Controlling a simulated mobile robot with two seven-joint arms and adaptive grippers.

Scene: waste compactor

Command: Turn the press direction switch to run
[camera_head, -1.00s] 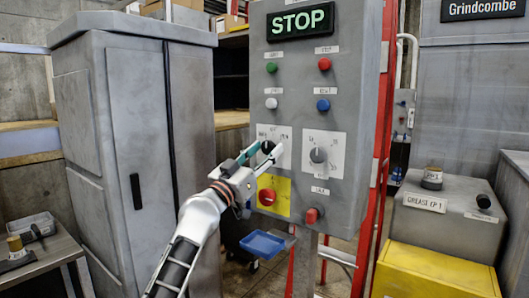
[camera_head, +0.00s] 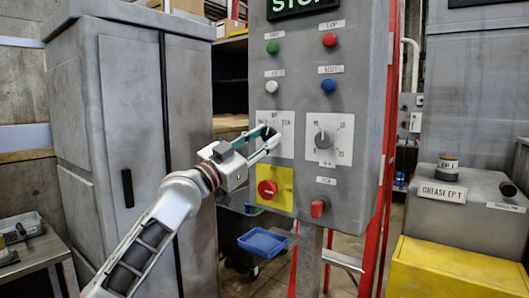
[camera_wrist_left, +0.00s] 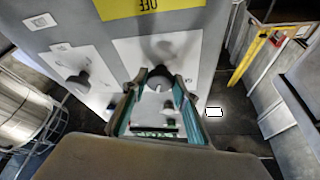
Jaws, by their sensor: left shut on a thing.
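A grey control panel (camera_head: 345,90) stands in the middle of the head view. Its left white plate carries a black rotary knob (camera_head: 268,132), partly hidden by my fingers; the plate's small lettering is hard to read. My left gripper (camera_head: 272,141) reaches in from the left and is shut on this knob. In the left wrist view the knob (camera_wrist_left: 160,75) sits between the green-edged fingertips of the left gripper (camera_wrist_left: 158,84), and a light mark shows on it. My right gripper is not in view.
A second rotary knob (camera_head: 323,139) is on the right plate. Coloured buttons are above. A grey cabinet (camera_head: 125,110) stands left, a yellow box (camera_head: 445,268) right.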

